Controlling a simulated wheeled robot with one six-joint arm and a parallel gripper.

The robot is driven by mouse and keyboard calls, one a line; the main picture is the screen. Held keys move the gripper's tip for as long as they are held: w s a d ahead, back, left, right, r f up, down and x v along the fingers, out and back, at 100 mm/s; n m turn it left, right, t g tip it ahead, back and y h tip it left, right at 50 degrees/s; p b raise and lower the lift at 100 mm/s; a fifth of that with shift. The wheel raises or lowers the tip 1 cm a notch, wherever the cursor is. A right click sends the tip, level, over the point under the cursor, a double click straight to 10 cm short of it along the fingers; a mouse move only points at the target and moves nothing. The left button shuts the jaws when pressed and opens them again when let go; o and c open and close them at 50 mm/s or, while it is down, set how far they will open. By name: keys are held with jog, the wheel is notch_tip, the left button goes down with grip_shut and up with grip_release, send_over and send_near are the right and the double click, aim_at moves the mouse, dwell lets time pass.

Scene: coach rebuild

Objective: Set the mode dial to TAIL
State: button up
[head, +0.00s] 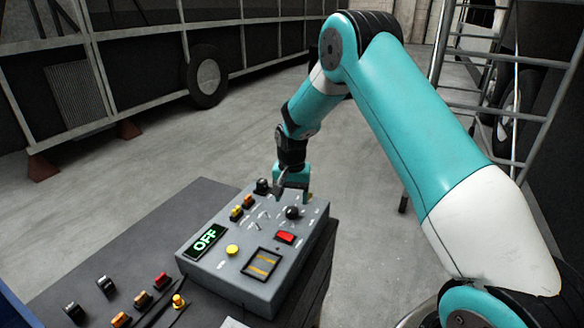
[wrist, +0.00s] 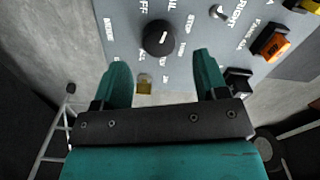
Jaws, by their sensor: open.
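The mode dial (wrist: 158,38) is a round black knob with a short pale mark, on a grey control box. White labels ring it in the wrist view; OFF and part of a word ending in AIL are cut by the top edge. Which label the mark points to is unclear. The dial also shows in the head view (head: 293,212). The box's display (head: 206,242) reads OFF in green. My gripper (wrist: 165,65) is open, its teal fingers apart with the dial just beyond their tips. In the head view my gripper (head: 293,182) is over the box's far edge.
Orange (wrist: 272,44) and black (wrist: 238,80) controls lie right of the fingers, the black one close to the right finger. A small yellow part (wrist: 145,85) shows between them. A red switch (head: 285,237) and yellow button (head: 232,250) are on the box.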

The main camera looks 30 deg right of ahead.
aim_at(291, 210)
notch_tip(291, 210, up, 13)
jog(key=b, duration=0.2)
dwell(0.4)
jog(key=s+a+r+n+y, duration=0.1)
jog(key=s+a+r+n, duration=0.25)
jog(key=s+a, duration=0.4)
jog(key=s+a+r+n+y, duration=0.1)
jog(key=s+a+r+n, duration=0.2)
jog(key=s+a+n, duration=0.4)
jog(key=s+a+n+y, duration=0.1)
jog(key=s+a+n, duration=0.1)
jog(key=s, duration=0.7)
jog(key=s+a+n+y, duration=0.1)
jog(key=s+a+n, duration=0.1)
jog(key=s, duration=0.8)
jog(key=shift+a+f, duration=0.25)
jog(key=shift+a, duration=0.15)
